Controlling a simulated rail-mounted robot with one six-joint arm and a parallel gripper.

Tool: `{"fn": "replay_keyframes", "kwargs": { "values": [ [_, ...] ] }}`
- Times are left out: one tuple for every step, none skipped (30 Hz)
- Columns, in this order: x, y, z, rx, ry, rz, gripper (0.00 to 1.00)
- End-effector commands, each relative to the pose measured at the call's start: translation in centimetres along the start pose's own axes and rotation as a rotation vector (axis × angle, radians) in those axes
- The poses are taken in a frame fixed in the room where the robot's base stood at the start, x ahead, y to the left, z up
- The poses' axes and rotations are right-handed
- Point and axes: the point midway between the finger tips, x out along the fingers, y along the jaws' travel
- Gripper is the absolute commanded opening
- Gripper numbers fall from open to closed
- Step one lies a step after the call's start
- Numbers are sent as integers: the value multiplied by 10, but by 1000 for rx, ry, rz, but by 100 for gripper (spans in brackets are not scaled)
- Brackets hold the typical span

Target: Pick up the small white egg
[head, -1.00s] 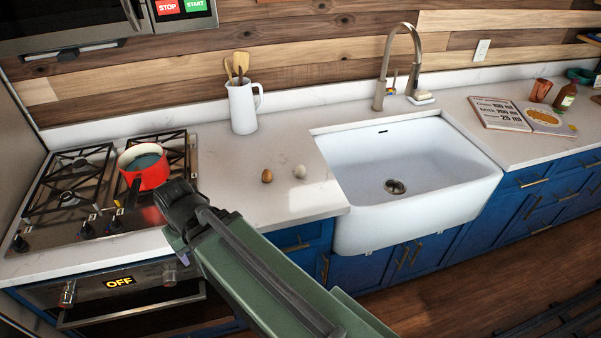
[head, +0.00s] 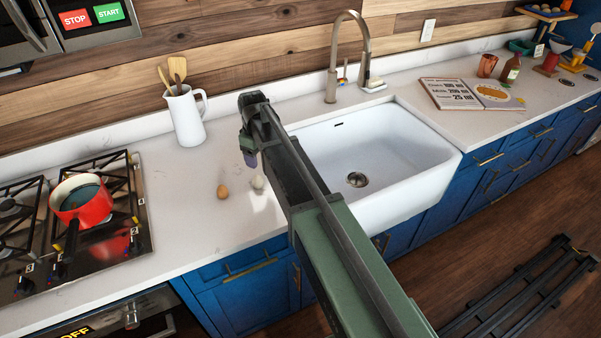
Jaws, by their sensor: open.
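The small white egg (head: 257,182) sits on the white counter, left of the sink. A brown egg (head: 222,191) lies just to its left, a small gap apart. My gripper (head: 249,158) is in the air above and slightly behind the white egg in the picture, pointing down. Its jaws are open and look empty; the fingertips are small and partly hidden by the wrist. My arm reaches in from the lower right and covers part of the sink's left edge.
The white sink (head: 400,150) with a tall faucet (head: 349,45) is right of the eggs. A white pitcher of wooden utensils (head: 186,117) stands behind them. A red pot (head: 82,203) sits on the stove at left. An open book (head: 470,93) lies right of the sink. Counter around the eggs is clear.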

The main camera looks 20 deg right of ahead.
Motion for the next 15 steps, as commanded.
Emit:
{"fn": "replay_keyframes", "kwargs": {
  "values": [
    [0,-2,0,-25,0,0,68],
    [0,-2,1,-36,0,0,68],
    [0,-2,1,-43,0,0,68],
    [0,-2,1,-44,0,0,68],
    [2,-1,1,-44,0,0,68],
    [6,-1,1,-43,0,0,68],
    [10,-1,1,-43,0,0,68],
    [15,-1,1,-42,0,0,68],
    [24,-1,1,-42,0,0,68],
    [31,-1,1,-42,0,0,68],
    [38,-1,1,-41,0,0,68],
    [47,-1,1,-41,0,0,68],
    [53,-1,1,-41,0,0,68],
    [57,-1,1,-41,0,0,68],
    [61,-1,1,-41,0,0,68]
  ]
}}
